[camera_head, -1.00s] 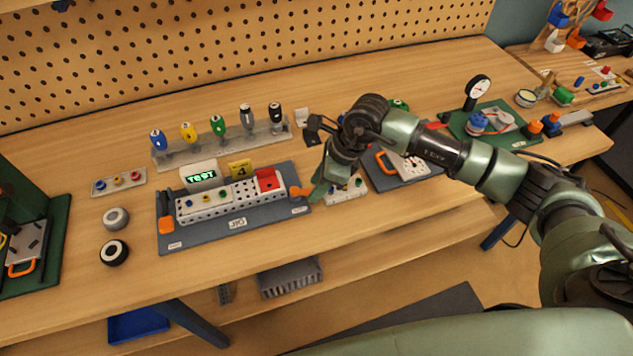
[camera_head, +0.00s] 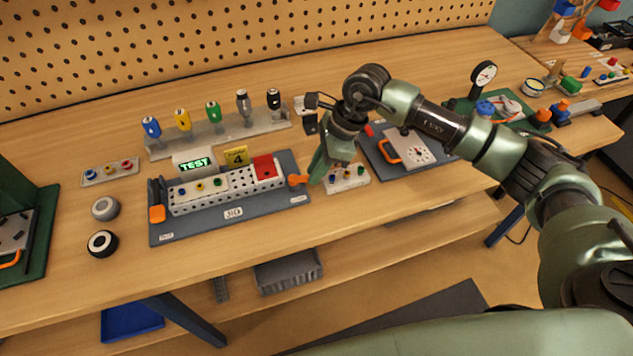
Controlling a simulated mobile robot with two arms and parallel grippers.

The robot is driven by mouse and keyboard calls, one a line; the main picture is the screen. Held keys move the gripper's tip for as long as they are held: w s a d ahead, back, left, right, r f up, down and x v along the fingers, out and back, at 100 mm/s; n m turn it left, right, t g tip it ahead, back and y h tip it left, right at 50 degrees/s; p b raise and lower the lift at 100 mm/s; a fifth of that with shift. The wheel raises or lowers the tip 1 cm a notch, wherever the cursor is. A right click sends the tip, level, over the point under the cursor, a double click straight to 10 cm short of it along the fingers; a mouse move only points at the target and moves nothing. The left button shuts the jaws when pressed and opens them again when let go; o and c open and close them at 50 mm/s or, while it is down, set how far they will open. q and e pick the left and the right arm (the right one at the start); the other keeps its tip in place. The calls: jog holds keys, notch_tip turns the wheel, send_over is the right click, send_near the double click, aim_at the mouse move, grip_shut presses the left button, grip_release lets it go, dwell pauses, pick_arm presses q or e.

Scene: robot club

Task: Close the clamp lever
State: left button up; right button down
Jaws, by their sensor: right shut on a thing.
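The grey jig board (camera_head: 205,228), marked JIG, lies on the bench with a perforated white block (camera_head: 205,207) on it. An orange-handled clamp lever (camera_head: 297,180) sticks out at the board's right end. A second orange-tipped clamp part (camera_head: 157,214) stands at its left end. My right gripper (camera_head: 312,178) points down at the right end of the jig, its green fingers shut on the right clamp lever's orange handle. The fingers hide part of the lever, so its exact angle is hard to tell. My left gripper is not in view.
Behind the jig are a TEST display (camera_head: 195,163) and a rack of screwdrivers (camera_head: 215,137). A white panel with coloured knobs (camera_head: 347,179) sits just right of my gripper. A board with a dial (camera_head: 412,150) lies farther right.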

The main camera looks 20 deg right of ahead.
jog(key=shift+w+f+n+g+b, duration=0.35)
jog(key=shift+w+n+b, duration=0.15)
jog(key=shift+n+b, duration=0.6)
jog(key=shift+w+r+b, duration=0.1)
jog(key=shift+b, duration=0.4)
jog(key=shift+r+n, duration=0.25)
jog(key=shift+n, duration=0.05)
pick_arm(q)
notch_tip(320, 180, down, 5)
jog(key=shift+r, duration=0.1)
pick_arm(e)
jog(key=c, duration=1.4)
grip_release()
jog(key=shift+d, duration=0.1)
